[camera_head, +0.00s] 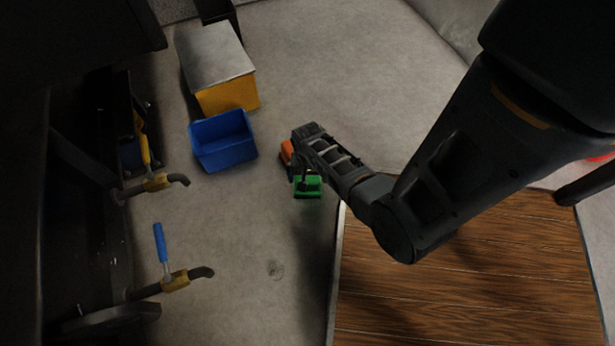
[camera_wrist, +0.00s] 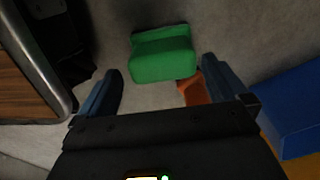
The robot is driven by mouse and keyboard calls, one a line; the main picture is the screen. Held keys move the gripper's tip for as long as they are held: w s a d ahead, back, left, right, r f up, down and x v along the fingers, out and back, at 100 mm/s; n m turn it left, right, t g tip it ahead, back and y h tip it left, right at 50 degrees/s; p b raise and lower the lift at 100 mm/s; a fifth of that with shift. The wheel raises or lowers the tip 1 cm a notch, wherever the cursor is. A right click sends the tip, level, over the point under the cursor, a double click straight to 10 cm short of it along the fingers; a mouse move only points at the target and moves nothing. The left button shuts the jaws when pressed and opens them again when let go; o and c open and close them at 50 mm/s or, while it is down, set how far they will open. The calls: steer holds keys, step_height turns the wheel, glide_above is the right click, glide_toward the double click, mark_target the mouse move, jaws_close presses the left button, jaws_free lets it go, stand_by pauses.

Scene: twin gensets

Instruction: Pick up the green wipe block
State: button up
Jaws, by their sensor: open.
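The green wipe block (camera_head: 308,187) lies on the grey floor in the head view, just below the end of my arm. In the wrist view the green block (camera_wrist: 162,55) sits upper middle, ahead of and between the two fingers. My gripper (camera_wrist: 160,85) is open and empty, with one dark blue finger on each side. In the head view my gripper (camera_head: 304,172) is just above the block and partly hides it. I cannot tell the exact height gap.
An orange object (camera_head: 287,151) lies beside the block and also shows near the right finger (camera_wrist: 193,91). A blue bin (camera_head: 223,141) and a yellow box with a grey top (camera_head: 226,95) stand to the left. A wooden surface (camera_head: 455,285) lies right. Valves with handles (camera_head: 160,243) are far left.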

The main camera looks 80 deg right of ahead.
mark_target(307, 179)
steer(key=f+b, duration=0.1)
steer(key=f, duration=0.1)
steer(key=f+b, duration=0.2)
steer(key=f, duration=0.1)
steer(key=shift+w+d, duration=0.15)
steer(key=shift+d, duration=0.05)
steer(key=shift+r, duration=0.1)
steer(key=shift+c, duration=0.2)
steer(key=c, duration=0.8)
steer(key=shift+r, duration=0.2)
